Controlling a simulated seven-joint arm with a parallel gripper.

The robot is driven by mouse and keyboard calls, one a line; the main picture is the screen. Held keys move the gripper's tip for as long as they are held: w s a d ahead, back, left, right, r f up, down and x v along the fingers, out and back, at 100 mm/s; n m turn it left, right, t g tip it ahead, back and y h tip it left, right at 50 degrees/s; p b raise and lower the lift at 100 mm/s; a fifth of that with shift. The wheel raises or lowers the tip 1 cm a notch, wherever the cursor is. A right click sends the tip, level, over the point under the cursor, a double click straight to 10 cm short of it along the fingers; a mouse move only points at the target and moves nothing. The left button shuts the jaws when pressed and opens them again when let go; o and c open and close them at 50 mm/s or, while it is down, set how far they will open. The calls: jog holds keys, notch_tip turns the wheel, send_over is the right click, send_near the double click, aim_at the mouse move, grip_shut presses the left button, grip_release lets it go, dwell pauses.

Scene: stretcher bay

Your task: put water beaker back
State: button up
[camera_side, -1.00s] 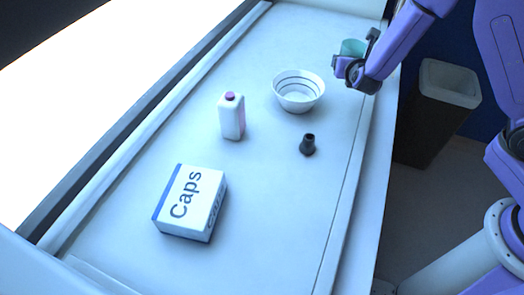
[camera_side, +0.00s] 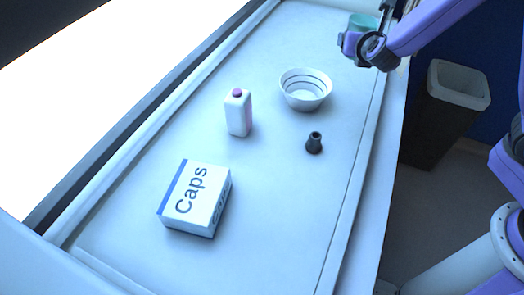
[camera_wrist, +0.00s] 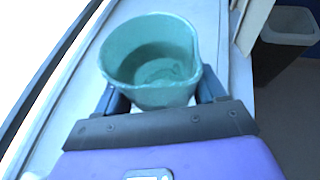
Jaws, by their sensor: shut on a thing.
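The water beaker (camera_wrist: 150,97) is a green cup with a pouring lip, upright between the two fingers in the wrist view. In the side view only part of the beaker (camera_side: 362,20) shows behind the fingers at the top right. My gripper (camera_side: 362,42) is shut on it near the far end of the stretcher surface. My gripper also shows in the wrist view (camera_wrist: 160,98), with a finger on each side of the beaker. I cannot tell whether the beaker's base touches the surface.
A white bowl (camera_side: 305,101), a white bottle with a purple cap (camera_side: 238,118), a small dark cone-shaped piece (camera_side: 314,144) and a Caps box (camera_side: 190,224) stand on the stretcher (camera_side: 270,220). A bin (camera_side: 437,130) stands right of it. The near right surface is clear.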

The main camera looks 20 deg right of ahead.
jog(key=s+a+n+t+y, duration=0.1)
jog(key=s+a+n+y, duration=0.6)
jog(key=s+a, duration=1.35)
jog(key=w+a+f, duration=0.2)
jog(key=w+f, duration=0.1)
jog(key=f, duration=0.1)
jog(key=w+a+f, duration=0.3)
jog(key=f, duration=0.2)
jog(key=w+a+f, duration=0.2)
jog(key=w+f, duration=0.1)
jog(key=f, duration=0.1)
jog(key=shift+w+a+f, duration=0.1)
jog(key=shift+a+f, duration=0.15)
jog(key=shift+f, duration=0.15)
jog(key=shift+w+a+f, duration=0.3)
jog(key=shift+w+f, duration=0.05)
jog(key=shift+f, duration=1.75)
